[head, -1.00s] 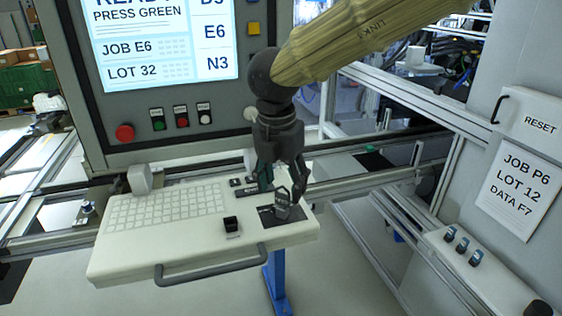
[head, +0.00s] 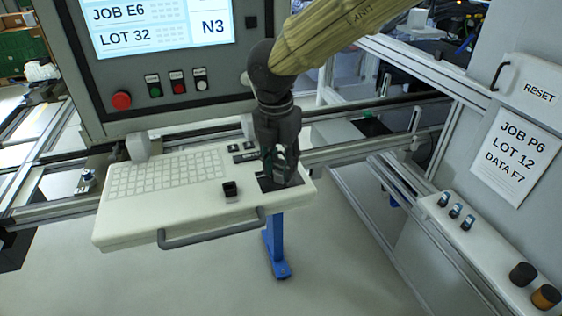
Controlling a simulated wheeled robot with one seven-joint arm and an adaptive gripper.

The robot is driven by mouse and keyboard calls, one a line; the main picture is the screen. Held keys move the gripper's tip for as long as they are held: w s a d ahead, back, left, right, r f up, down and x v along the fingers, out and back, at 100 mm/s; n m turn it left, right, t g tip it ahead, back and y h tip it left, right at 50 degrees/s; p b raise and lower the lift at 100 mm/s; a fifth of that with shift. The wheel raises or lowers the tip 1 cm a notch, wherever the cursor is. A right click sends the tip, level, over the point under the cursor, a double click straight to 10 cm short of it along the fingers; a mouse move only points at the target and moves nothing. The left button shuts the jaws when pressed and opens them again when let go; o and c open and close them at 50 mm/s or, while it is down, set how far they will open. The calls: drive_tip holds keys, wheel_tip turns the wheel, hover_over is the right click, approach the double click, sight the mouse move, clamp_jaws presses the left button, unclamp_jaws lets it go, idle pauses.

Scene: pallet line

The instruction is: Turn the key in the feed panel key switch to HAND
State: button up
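A dark plate (head: 263,183) lies at the right end of the white keyboard shelf (head: 190,214). The key switch on this plate is mostly hidden by my gripper now, and I cannot make out its key or the HAND mark. My gripper (head: 281,181) points down from above, its fingertips right at the plate. The fingers look close together around the switch's place. I cannot tell whether they are shut on the key.
A black square button block (head: 230,190) stands left of the plate, and small labelled switches (head: 240,152) sit behind it. A grey handle (head: 212,230) runs along the shelf front. A screen cabinet (head: 150,112) rises behind. Knobs (head: 522,274) line a ledge at right.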

drive_tip(key=shift+r+n+p, duration=0.1)
drive_tip(key=shift+n+p, duration=0.45)
drive_tip(key=shift+n, duration=0.05)
drive_tip(key=shift+c, duration=0.2)
drive_tip(key=shift+n+p, duration=0.45)
drive_tip(key=shift+n, duration=0.05)
drive_tip(key=shift+n+p, duration=0.8)
drive_tip(key=shift+n, duration=0.1)
drive_tip(key=shift+n+y+p, duration=0.4)
drive_tip(key=shift+n+p, duration=1.4)
drive_tip(key=shift+p, duration=0.2)
drive_tip(key=shift+n+p, duration=0.45)
drive_tip(key=shift+n, duration=0.75)
